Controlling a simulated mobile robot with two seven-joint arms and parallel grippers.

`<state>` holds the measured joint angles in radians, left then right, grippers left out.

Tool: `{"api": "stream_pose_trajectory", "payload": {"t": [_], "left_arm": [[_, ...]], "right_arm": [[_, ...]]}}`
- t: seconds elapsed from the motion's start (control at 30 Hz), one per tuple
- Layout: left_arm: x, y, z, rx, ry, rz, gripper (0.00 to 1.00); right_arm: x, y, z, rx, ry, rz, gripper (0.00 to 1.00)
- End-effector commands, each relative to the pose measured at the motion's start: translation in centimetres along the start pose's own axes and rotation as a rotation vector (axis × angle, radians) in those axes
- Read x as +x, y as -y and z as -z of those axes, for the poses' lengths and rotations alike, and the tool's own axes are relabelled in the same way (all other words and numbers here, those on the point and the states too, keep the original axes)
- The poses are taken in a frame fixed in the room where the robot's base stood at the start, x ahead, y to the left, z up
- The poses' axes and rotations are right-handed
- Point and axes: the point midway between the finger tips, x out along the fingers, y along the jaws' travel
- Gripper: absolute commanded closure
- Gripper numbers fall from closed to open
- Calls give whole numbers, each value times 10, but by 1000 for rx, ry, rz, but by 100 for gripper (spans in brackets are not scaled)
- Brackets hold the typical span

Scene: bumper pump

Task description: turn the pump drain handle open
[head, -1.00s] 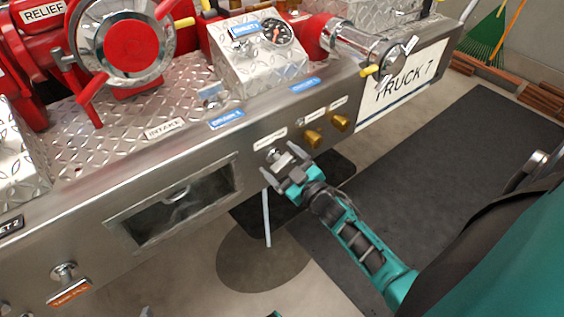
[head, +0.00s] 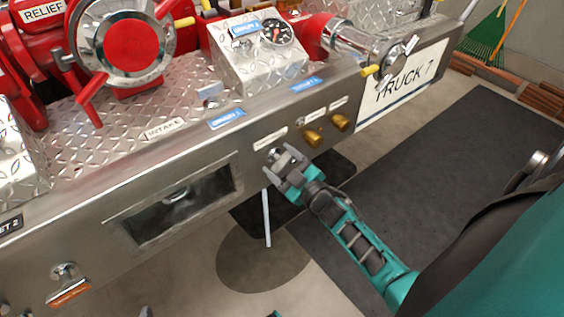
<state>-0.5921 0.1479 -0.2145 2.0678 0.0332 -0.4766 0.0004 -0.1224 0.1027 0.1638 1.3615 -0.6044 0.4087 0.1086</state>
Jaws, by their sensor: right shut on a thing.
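My right gripper (head: 281,164) is at the front steel panel (head: 75,245) of the truck, below a small white label (head: 270,138) that is too small to read surely. It is shut on the drain handle, whose silvery end (head: 272,154) shows by the fingers. The fingers hide most of the handle, so its exact angle cannot be told. A thin pale vertical stream or tube (head: 267,217) hangs below the panel just left of the gripper.
Two brass knobs, one (head: 313,138) nearer and one (head: 340,122) farther, sit right of the gripper. A pull handle with an orange tag (head: 69,291) is at lower left. Dark mats (head: 430,170) and a round dark patch (head: 263,258) lie on the floor.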

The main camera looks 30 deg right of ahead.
Motion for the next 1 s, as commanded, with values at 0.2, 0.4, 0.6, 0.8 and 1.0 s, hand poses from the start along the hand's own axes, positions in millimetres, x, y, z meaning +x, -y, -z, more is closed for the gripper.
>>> {"api": "stream_pose_trajectory", "payload": {"t": [0.2, 0.4, 0.6, 0.8, 1.0], "left_arm": [[2, 0, -2, -4, -3, 0, 6], [5, 0, -5, -3, -3, 0, 6], [7, 0, -10, -1, 0, -1, 6], [9, 0, -13, 3, 3, -4, 6], [11, -1, -15, 3, 10, -8, 6]], "right_arm": [[0, 1, -1, -192, 0, 0, 58], [-1, 3, -2, -384, 1, 0, 58], [-1, 4, -2, -573, 0, 0, 58], [-1, 4, -3, -743, 1, 0, 58], [-1, 4, -4, -875, 2, 0, 58]]}}
